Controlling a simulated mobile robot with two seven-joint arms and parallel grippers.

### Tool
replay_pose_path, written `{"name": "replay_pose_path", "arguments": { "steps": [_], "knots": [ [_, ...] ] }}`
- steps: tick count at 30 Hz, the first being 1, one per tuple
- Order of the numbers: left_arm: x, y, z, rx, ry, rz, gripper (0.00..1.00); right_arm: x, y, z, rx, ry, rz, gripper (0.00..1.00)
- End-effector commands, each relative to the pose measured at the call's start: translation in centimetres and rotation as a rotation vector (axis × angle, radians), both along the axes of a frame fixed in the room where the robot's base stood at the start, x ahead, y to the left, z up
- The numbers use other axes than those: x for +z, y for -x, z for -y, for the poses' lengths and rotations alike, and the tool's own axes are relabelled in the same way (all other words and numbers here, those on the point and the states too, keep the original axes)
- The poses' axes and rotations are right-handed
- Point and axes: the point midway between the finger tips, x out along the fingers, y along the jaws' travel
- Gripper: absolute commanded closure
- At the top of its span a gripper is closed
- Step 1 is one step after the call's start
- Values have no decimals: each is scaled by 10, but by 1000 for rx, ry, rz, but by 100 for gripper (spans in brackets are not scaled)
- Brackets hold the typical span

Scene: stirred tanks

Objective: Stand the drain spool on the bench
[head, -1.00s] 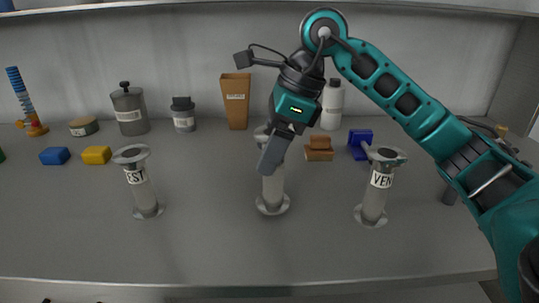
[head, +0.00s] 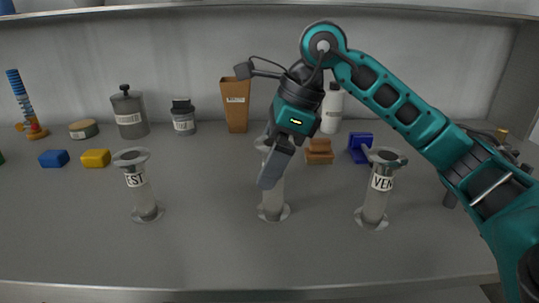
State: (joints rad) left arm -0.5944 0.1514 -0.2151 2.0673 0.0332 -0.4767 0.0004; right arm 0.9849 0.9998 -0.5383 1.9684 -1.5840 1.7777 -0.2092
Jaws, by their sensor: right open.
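Three grey flanged spools stand upright on the bench (head: 210,250). The left spool (head: 143,195) has a label reading "EST" in part, and the right spool (head: 376,205) one reading "VEN" in part. The middle spool (head: 273,200) shows its base flange and lower tube; its label is hidden behind my right gripper, so I cannot read whether it is the drain spool. My right gripper (head: 272,178) is open, pointing down in front of the middle spool's upper part. I cannot tell whether it touches the spool. My left gripper is not in view.
Along the back stand a grey canister (head: 129,115), a dark-lidded jar (head: 183,118), an orange-brown bin (head: 236,105) and a white bottle (head: 332,108). Blue (head: 54,158) and yellow (head: 96,158) blocks lie at left. The bench front is clear.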

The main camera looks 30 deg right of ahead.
Motion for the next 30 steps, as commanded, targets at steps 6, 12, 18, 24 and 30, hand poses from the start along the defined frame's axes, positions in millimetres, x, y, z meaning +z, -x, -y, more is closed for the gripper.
{"name": "replay_pose_path", "arguments": {
  "steps": [6,12,18,24,30],
  "knots": [
    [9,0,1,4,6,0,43,28,4,8,-2,0,4,6],
    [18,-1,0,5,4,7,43,70,13,23,-3,0,5,6],
    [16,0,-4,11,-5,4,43,102,20,34,-1,-2,3,6],
    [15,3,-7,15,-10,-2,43,113,23,39,0,-2,1,6],
    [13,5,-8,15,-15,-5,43,114,24,39,0,-1,1,6]
  ]
}}
